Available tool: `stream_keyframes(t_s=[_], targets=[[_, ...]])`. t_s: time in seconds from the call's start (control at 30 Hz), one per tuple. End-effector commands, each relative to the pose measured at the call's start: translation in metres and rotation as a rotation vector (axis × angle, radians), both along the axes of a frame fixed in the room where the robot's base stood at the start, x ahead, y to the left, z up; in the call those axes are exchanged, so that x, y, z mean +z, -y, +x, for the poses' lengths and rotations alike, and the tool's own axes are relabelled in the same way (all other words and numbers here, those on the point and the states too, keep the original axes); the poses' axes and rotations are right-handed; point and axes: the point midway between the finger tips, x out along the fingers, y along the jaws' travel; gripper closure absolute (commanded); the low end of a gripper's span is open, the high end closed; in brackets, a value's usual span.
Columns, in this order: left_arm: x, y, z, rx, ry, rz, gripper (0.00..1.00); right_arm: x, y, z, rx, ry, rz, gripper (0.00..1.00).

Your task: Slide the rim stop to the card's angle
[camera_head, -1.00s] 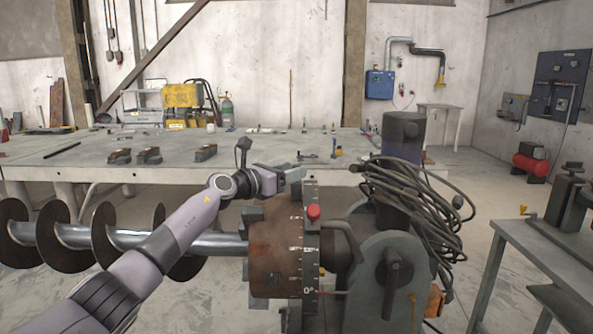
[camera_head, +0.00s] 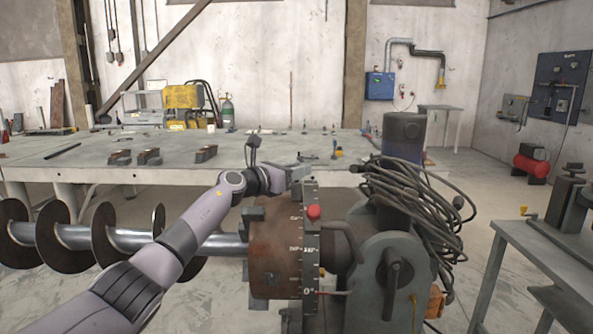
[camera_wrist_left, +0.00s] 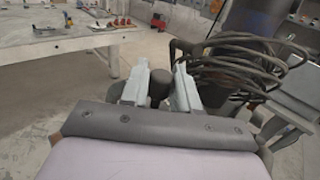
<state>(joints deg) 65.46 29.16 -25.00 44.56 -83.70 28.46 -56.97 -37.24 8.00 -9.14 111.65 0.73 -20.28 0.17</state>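The rim stop appears to be the piece with a red knob (camera_head: 314,212) on the marked rim of the rusty round drum (camera_head: 273,255). The rim carries degree marks, with 0° low down; the other marks are too small to read surely. My left gripper (camera_head: 303,172) is at the top of the rim, above the red knob and apart from it. In the left wrist view, its two fingers (camera_wrist_left: 160,80) stand apart, with a dark rounded part between or beyond them; I cannot tell whether they touch it. No card can be made out. My right gripper is out of view.
The grey motor (camera_head: 403,135) and a thick loop of dark cables (camera_head: 425,215) stand just right of the rim. A long auger (camera_head: 75,238) extends left beneath my left arm. A workbench (camera_head: 90,150) lies behind, and a grey table (camera_head: 545,270) is at right.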

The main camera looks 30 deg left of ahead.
Motion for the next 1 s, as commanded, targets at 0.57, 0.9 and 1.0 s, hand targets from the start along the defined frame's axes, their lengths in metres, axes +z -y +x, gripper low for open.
stream_keyframes(t_s=[0.57,0.9,1.0], targets=[[-0.010,0.015,-0.035,0.000,0.156,0.079,1.00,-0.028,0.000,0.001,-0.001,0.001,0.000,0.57],[-0.022,0.032,-0.067,-0.001,0.310,0.152,1.00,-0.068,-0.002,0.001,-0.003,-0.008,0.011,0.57],[-0.026,0.036,-0.075,-0.002,0.346,0.170,1.00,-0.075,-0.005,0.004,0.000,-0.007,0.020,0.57]])
